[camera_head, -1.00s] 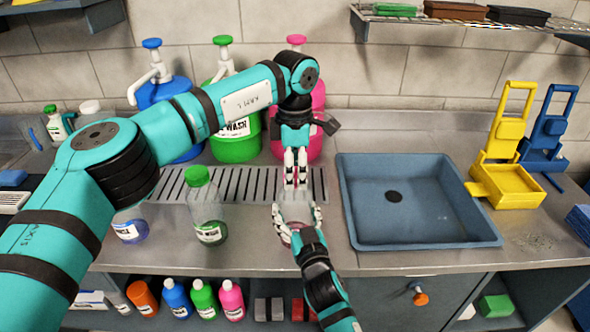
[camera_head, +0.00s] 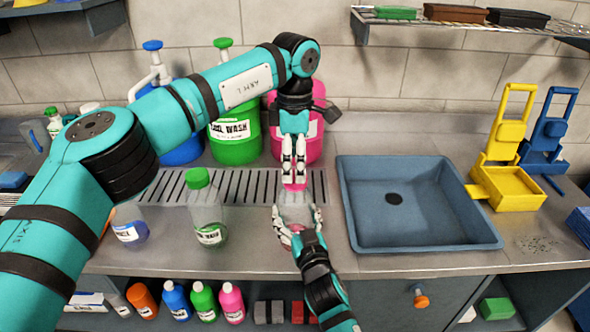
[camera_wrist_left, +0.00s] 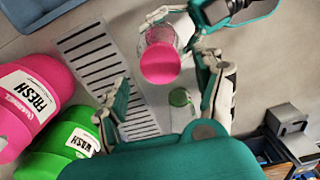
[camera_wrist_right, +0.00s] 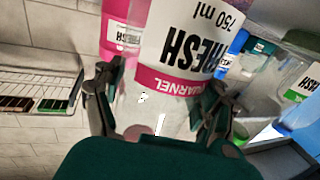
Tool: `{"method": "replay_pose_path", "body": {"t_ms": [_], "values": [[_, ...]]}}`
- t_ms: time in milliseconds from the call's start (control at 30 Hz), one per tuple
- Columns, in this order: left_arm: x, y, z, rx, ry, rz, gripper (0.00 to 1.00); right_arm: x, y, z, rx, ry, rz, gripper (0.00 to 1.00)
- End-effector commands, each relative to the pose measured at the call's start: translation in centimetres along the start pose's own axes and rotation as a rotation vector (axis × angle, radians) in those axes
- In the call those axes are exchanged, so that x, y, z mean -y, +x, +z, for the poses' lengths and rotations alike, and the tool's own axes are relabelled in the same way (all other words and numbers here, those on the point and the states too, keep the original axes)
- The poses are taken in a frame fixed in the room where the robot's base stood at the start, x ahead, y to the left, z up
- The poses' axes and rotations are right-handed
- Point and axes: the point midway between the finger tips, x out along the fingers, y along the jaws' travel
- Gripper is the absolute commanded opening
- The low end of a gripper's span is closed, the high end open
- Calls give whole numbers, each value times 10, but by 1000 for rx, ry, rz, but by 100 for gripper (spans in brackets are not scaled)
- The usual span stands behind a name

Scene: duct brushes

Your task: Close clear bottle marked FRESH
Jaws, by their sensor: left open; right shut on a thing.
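The clear bottle marked FRESH (camera_head: 295,203) stands at the counter's front edge area, left of the sink. Its FRESH label (camera_wrist_right: 190,45) shows large in the right wrist view. My right gripper (camera_head: 297,213) is shut around the bottle's body. A pink cap (camera_wrist_left: 160,63) sits at the bottle's top; I cannot tell whether it is fully tightened. The cap also shows in the head view (camera_head: 291,187). My left gripper (camera_head: 293,178) is open, pointing down just above the cap, with its fingers (camera_wrist_left: 165,95) spread apart in its wrist view.
A clear bottle with a green cap (camera_head: 207,205) and a bottle with blue liquid (camera_head: 128,226) stand to the left. Large green (camera_head: 234,132) and pink (camera_wrist_left: 30,105) containers stand behind. The blue sink (camera_head: 350,215) lies right, with a yellow wringer (camera_head: 510,187) beyond it.

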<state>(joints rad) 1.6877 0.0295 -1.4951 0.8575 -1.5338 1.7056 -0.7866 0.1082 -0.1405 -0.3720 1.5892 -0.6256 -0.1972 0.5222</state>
Motion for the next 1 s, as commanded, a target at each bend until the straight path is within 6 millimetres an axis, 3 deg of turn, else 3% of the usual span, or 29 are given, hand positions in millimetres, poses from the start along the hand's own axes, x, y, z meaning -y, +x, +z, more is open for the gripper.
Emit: {"method": "replay_pose_path", "body": {"t_ms": [100,400,533,1000], "values": [[0,-11,1,1,1,0,70,0,0,1,2,-1,0,0],[0,-12,0,1,-5,-1,67,0,0,1,2,-1,0,0],[0,-14,1,1,-85,-1,67,0,0,1,2,0,0,0],[0,-40,0,0,-970,-1,67,0,0,1,1,0,0,0]]}}
